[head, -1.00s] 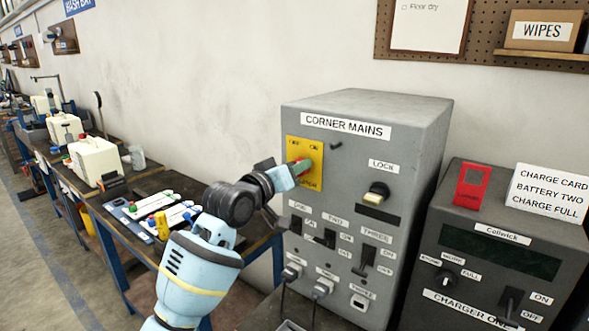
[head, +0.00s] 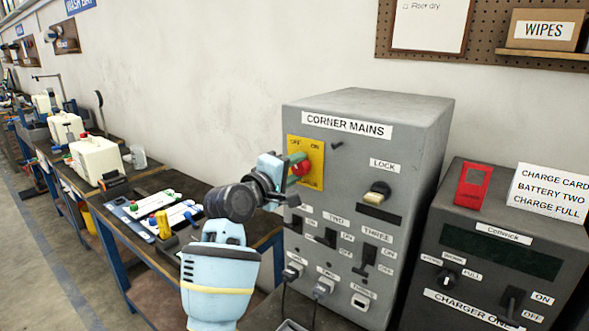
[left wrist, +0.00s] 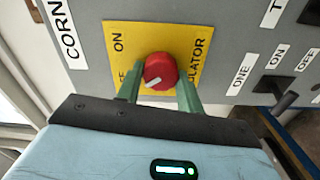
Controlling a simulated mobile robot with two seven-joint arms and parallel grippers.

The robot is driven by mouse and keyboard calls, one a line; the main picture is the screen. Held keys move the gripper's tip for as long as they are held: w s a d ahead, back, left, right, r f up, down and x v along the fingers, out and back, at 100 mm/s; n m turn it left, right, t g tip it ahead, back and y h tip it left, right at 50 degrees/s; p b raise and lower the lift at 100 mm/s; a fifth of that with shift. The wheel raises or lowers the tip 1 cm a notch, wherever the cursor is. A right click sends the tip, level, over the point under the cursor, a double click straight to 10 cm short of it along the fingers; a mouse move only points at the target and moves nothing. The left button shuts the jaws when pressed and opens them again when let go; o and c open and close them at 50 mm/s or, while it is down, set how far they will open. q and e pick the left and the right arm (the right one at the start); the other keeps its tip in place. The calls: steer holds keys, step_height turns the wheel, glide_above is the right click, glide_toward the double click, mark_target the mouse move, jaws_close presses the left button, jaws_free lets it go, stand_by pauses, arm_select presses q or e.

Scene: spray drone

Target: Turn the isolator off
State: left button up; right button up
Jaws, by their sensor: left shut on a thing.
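The red isolator knob (head: 300,166) sits on a yellow plate (head: 317,176) on the grey Corner Mains cabinet (head: 345,162). The plate has OFF at its upper left and ON at its upper right in the head view. My left gripper (head: 296,172) is shut on the knob, and the left wrist view shows its green fingers on both sides of the knob (left wrist: 160,71). There the knob's white mark points to the lower left, toward the partly hidden OFF label. ON is clear above it. My right gripper does not show.
A lock with a pale key (head: 376,194) and several black switches sit on the same cabinet. Charger One (head: 495,250) stands close on the right. A workbench (head: 150,185) with tools runs along the wall on the left.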

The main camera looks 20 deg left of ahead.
arm_select(q)
steer(key=shift+f+n, duration=0.1)
steer(key=shift+n, duration=0.8)
steer(key=o, duration=1)
steer(key=v, duration=0.8)
